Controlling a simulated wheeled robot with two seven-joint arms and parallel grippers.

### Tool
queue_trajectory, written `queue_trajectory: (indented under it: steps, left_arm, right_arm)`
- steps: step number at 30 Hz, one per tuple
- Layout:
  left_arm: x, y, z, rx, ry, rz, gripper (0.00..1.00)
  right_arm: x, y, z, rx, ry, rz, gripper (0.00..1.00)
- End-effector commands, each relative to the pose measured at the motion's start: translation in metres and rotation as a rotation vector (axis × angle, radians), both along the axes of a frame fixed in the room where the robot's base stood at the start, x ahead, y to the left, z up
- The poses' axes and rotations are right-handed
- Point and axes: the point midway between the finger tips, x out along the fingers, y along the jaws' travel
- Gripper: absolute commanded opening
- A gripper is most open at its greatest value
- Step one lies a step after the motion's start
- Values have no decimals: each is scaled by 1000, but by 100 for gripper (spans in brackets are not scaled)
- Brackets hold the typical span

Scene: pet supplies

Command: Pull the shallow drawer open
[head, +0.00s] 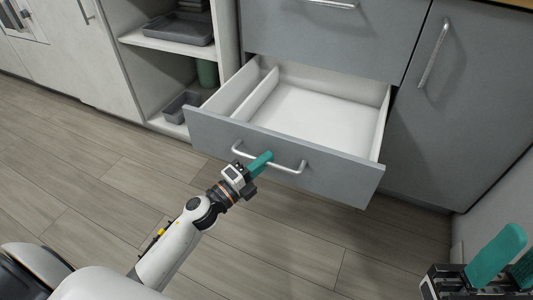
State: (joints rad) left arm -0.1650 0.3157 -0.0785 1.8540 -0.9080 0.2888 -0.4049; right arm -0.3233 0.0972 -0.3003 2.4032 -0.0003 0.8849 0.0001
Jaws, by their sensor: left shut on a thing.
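The shallow drawer (220,132) is pulled well out of the grey cabinet, and its white, empty inside shows with one divider near the left. A silver bar handle (290,168) runs across its grey front. My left gripper (262,161) is at the handle, its teal fingers shut on the bar near its middle. The fingers hide a part of the bar. My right gripper (506,264) is at the lower right corner, away from the drawer, with its teal fingers apart and nothing seen between them; it is partly cut off by the frame.
Another closed drawer (330,35) is above, and a closed grey door (455,100) with a handle is at the right. Open shelves at the left hold a dark tray (180,30), a grey bin (180,106) and a green container (206,72). The wooden floor in front is clear.

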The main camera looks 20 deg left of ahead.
Motion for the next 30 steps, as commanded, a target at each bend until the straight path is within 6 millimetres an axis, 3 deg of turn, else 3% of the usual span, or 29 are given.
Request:
queue_trajectory:
  steps: [13, 14, 17, 26, 30]
  left_arm:
    - [-3, 0, 0, 1, 0, -1, 0]
    - [-2, 0, 0, 1, 0, -1, 16]
    - [-2, 0, 0, 0, 0, -1, 32]
    - [-3, 0, 0, 0, 0, 0, 34]
    - [-13, 5, -2, -3, 3, 1, 34]
  right_arm:
    - [-1, 0, -1, 0, 3, 1, 36]
    - [0, 0, -1, 0, 3, 1, 36]
    - [0, 0, -1, 0, 4, 1, 36]
    - [0, 0, -1, 0, 4, 1, 36]
    - [0, 0, 2, 0, 3, 0, 36]
